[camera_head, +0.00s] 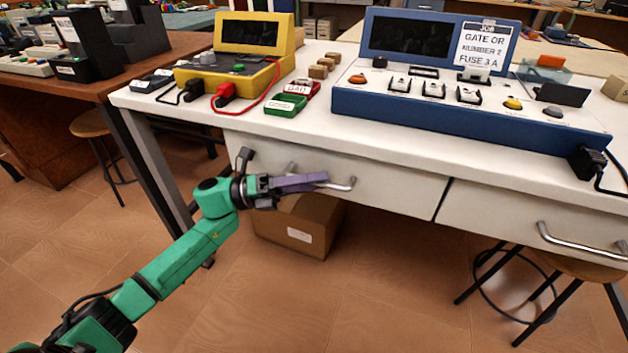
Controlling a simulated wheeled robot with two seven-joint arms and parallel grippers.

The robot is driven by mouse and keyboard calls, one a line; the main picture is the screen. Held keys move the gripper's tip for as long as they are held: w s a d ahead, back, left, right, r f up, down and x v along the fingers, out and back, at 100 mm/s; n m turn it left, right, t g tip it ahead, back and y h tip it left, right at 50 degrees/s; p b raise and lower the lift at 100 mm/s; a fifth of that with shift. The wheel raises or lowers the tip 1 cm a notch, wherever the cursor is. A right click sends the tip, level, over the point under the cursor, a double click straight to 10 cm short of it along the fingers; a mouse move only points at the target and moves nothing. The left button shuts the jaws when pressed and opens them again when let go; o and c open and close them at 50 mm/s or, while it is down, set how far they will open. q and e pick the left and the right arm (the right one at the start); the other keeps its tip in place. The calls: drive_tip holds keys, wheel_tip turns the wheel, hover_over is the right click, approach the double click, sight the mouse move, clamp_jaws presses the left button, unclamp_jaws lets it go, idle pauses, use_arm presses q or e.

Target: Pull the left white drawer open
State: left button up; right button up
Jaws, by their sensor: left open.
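The left white drawer (390,193) sits under the white tabletop, and its front looks flush with the table. Its silver bar handle (343,186) runs across the front, partly hidden behind my gripper. My left gripper (322,180), on the green arm from the lower left, is open with its purple-grey fingers at the handle. I cannot tell whether the fingers touch the handle or surround it. My right gripper is not in view.
A second white drawer (520,222) with a silver handle is at right. A cardboard box (300,228) stands on the floor below the left drawer. Stools stand at right (580,268) and left (90,124). A blue console (450,115) and yellow meter (235,70) stand on the table.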

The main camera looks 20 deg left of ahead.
use_arm(q)
drive_tip(key=shift+c, duration=0.3)
clamp_jaws()
idle(1.1)
